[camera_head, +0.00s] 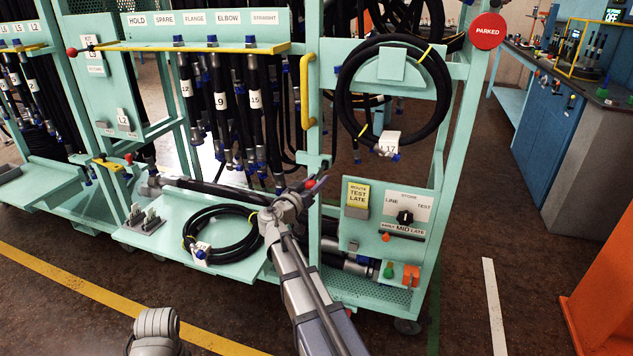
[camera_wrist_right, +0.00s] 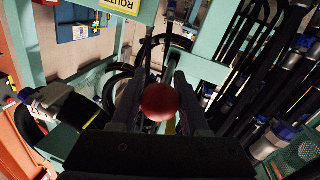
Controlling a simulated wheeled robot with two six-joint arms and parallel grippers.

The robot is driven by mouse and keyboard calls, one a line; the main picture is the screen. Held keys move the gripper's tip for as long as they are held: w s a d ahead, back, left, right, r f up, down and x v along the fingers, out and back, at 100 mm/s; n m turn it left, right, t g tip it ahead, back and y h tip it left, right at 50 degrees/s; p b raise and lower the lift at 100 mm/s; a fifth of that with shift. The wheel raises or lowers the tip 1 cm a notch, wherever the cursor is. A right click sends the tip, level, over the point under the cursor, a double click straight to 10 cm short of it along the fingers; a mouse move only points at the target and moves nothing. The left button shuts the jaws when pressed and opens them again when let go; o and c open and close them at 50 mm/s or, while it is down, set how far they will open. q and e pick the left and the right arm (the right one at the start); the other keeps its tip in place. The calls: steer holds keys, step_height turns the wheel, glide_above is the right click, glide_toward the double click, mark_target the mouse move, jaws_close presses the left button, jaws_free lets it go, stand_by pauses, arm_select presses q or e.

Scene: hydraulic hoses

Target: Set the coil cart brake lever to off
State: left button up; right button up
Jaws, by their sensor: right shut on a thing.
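The coil cart is the mint-green frame (camera_head: 448,165) with a black hose coil (camera_head: 343,95) hung on it. A round red sign (camera_head: 487,31) on its upper right reads PARKED. My right gripper (camera_head: 312,186) is at the cart's middle post and shut on a red ball knob (camera_head: 310,183), which I take to be the brake lever's. In the right wrist view the red knob (camera_wrist_right: 160,102) sits between the two dark fingers (camera_wrist_right: 158,110). The lever's shaft is mostly hidden behind the knob and fingers.
A lower shelf (camera_head: 240,270) carries another hose coil (camera_head: 215,235). A panel (camera_head: 405,215) with a black dial is right of the gripper. Labelled hoses (camera_head: 220,100) hang to the left. An orange block (camera_head: 605,290) stands at the right edge. Floor in front is clear.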

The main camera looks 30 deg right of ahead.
jaws_close()
